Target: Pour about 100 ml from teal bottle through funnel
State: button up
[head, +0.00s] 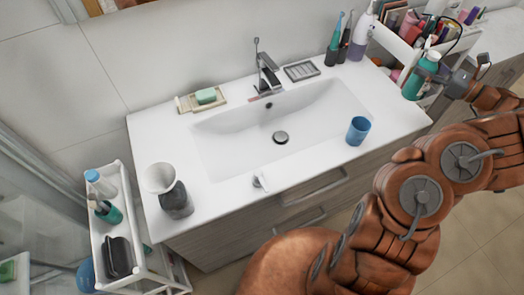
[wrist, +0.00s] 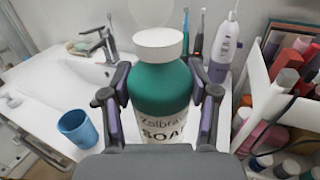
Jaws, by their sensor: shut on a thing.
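The teal bottle (head: 422,76) is at the right end of the counter, by the cart, roughly upright. My gripper (head: 446,76) is shut on it from the right. In the wrist view the bottle (wrist: 160,90) stands between the two fingers (wrist: 167,100); it has a white neck and a label partly reading "SOA". A pale round disc above the neck looks like a raised lid. A white, wide-mouthed piece that looks like the funnel (head: 160,177) is at the counter's left front, against a dark grey container (head: 177,200). I cannot tell whether it sits in it.
A blue cup (head: 358,131) stands at the sink's right front corner; it also shows in the wrist view (wrist: 78,129). Toothbrushes (head: 334,48) and a white-purple device (head: 362,35) stand behind. A crowded cart (head: 396,46) is at right. The sink (head: 240,135) lies between bottle and funnel.

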aim_at(159, 178)
jog(key=u, duration=0.65)
jog(key=k, duration=0.95)
jog(key=u, duration=1.1)
jog(key=i, duration=0.4)
jog(key=u, duration=0.25)
